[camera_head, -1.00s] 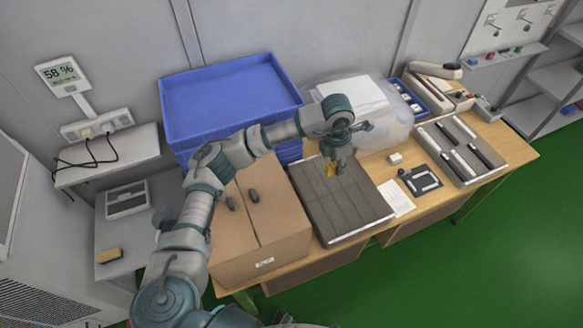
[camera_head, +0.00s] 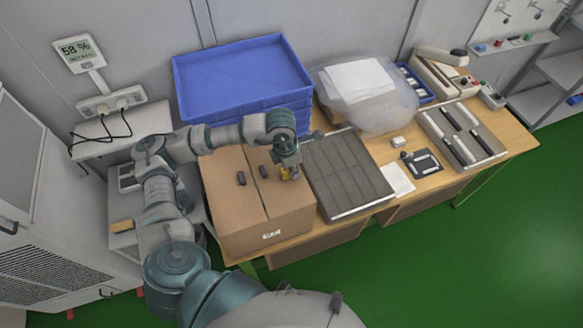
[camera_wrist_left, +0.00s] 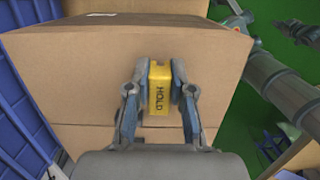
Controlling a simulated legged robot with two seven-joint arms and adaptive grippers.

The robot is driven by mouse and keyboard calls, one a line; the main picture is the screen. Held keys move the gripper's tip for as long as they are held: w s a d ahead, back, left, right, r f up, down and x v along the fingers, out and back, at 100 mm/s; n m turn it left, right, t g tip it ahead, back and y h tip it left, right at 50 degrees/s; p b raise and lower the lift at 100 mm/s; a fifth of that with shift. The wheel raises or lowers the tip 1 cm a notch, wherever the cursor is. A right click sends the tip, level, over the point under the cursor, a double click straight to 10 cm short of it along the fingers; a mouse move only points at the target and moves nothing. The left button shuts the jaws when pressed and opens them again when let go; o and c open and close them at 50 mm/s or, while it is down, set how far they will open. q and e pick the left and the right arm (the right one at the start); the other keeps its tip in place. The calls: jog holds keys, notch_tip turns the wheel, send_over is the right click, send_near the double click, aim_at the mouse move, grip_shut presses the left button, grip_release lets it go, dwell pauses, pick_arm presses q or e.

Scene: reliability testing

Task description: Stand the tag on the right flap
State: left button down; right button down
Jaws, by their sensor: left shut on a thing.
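A yellow tag (camera_wrist_left: 159,88) with the word HOLD is held between the fingers of my left gripper (camera_wrist_left: 158,92) in the left wrist view. In the head view the tag (camera_head: 288,173) and my left gripper (camera_head: 289,172) are over the right flap (camera_head: 283,195) of the closed cardboard box (camera_head: 262,226). I cannot tell whether the tag touches the flap. My right gripper is not in view.
A grey sectioned tray (camera_head: 345,172) stands right of the box. Blue stacked crates (camera_head: 243,85) stand behind it.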

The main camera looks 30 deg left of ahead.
pick_arm(q)
jog(key=shift+d+f, duration=0.1)
jog(key=shift+f, duration=0.35)
jog(key=shift+w, duration=0.1)
jog(key=shift+f, duration=0.1)
jog(key=c, duration=1.5)
grip_release()
jog(key=shift+f, duration=0.1)
jog(key=o, duration=0.5)
jog(key=shift+a, duration=0.45)
jog(key=shift+d+r, duration=0.25)
jog(key=shift+r, duration=0.1)
jog(key=r, duration=0.3)
jog(key=s+a+r+b, duration=0.1)
jog(key=r, duration=0.7)
jog(key=shift+s+a+r, duration=0.15)
jog(key=shift+r, duration=0.1)
